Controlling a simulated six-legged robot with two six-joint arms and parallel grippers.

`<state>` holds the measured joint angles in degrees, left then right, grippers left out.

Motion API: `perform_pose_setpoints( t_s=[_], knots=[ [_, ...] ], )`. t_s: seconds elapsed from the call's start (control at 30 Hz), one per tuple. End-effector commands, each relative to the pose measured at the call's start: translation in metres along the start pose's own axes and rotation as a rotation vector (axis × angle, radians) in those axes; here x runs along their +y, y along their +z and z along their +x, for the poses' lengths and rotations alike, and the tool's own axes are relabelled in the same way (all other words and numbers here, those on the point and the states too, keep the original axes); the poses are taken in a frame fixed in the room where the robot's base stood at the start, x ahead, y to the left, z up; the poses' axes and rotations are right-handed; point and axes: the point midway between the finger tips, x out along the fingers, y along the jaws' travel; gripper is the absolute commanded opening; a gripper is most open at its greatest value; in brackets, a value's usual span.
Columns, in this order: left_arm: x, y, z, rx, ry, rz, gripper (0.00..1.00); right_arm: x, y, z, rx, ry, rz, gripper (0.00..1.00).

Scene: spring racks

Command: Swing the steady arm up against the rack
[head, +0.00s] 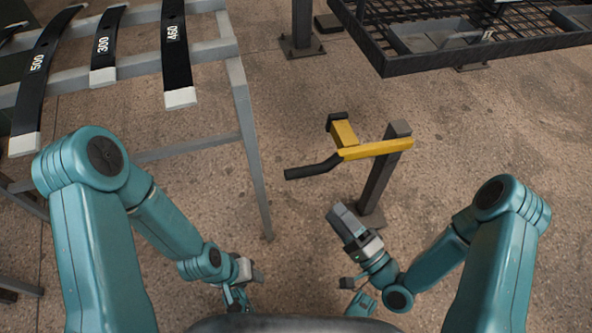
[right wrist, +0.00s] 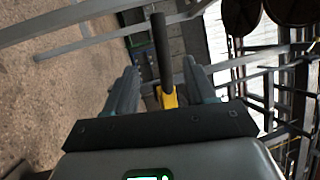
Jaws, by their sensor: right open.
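The steady arm is a yellow bar (head: 375,149) on a dark grey post (head: 383,180), with a black handle (head: 312,168) that points left in the head view. It sticks out level, apart from the grey rack (head: 248,135) on the left. My right gripper (head: 343,218) is open, below the yellow bar in the head view. In the right wrist view, the black handle (right wrist: 160,50) and part of the yellow bar (right wrist: 168,97) show between the open fingers. I see no grip on it. My left gripper (head: 245,284) is low near my base; its jaw opening is unclear.
Black leaf springs with white ends, marked 500 (head: 38,70), 300 (head: 104,48) and 460 (head: 176,50), lie on the rack. A dark mesh-topped table (head: 450,45) stands at the upper right. Bare floor lies between rack and post.

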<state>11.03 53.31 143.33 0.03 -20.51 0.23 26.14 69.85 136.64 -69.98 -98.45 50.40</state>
Motion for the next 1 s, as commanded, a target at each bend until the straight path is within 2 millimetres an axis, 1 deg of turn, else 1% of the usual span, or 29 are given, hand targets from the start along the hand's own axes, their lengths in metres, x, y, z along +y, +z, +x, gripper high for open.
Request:
perform_pose_setpoints(
  t_s=[0.17,0.4,0.6,0.7,0.8,1.0],
  knots=[
    [-0.001,-0.001,0.002,0.002,0.000,-0.001,0.43,-0.002,0.002,0.029,-0.009,-0.005,-0.006,0.55],
    [-0.004,-0.002,0.008,0.006,-0.001,-0.005,0.43,-0.001,0.002,0.087,-0.011,-0.006,-0.005,0.55],
    [-0.007,-0.004,0.013,0.009,-0.001,-0.009,0.43,-0.001,0.002,0.129,-0.008,-0.004,-0.004,0.55],
    [-0.008,-0.004,0.015,0.011,-0.001,-0.011,0.43,-0.001,0.002,0.144,-0.007,-0.003,-0.003,0.55],
    [-0.009,-0.005,0.015,0.012,-0.001,-0.012,0.43,-0.002,0.001,0.153,-0.005,-0.003,-0.003,0.55],
    [-0.009,-0.005,0.015,0.013,-0.001,-0.012,0.43,-0.002,0.001,0.159,-0.003,-0.001,0.000,0.55]
  ],
)
